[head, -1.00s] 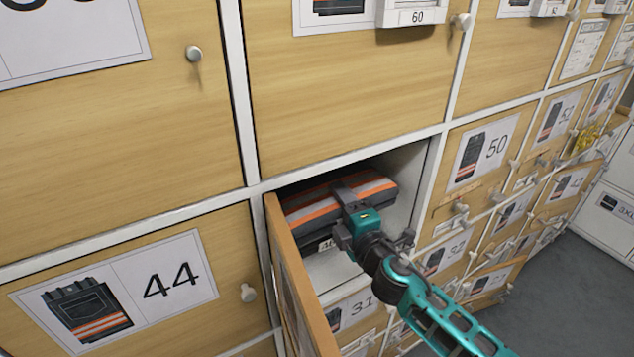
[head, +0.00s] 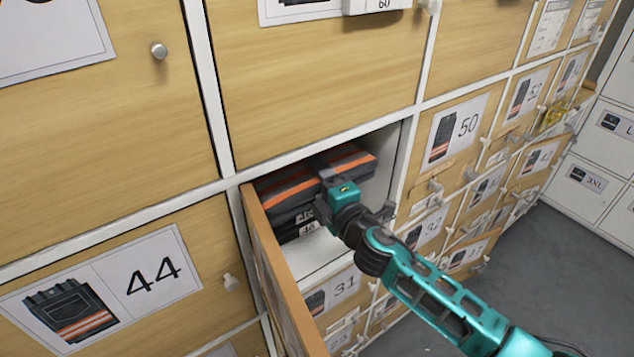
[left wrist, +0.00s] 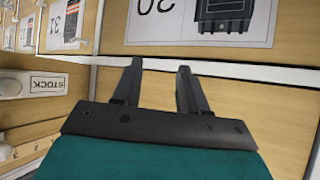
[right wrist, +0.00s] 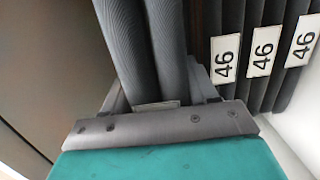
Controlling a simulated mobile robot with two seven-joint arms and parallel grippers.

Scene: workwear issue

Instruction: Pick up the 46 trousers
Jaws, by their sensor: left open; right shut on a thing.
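My right gripper (head: 338,188) reaches into an open compartment of the cabinet. It is shut on folded dark grey trousers (head: 352,159) with orange and grey stripes. In the right wrist view the held trousers (right wrist: 140,45) fill the space between the fingers; their own label is mostly hidden. Beside them in that view, several folded trousers carry labels reading 46 (right wrist: 263,50). In the head view the stack of 46 trousers (head: 284,192) lies left of the gripper, partly hidden by it. My left gripper (left wrist: 157,75) is open and empty before cabinet fronts, outside the head view.
The compartment's wooden door (head: 280,275) stands open on the left. The closed 44 door (head: 110,285) is beside it, the 50 door (head: 450,135) to the right. Small knobs (head: 159,50) stick out from the fronts. Grey floor (head: 545,260) is clear at the right.

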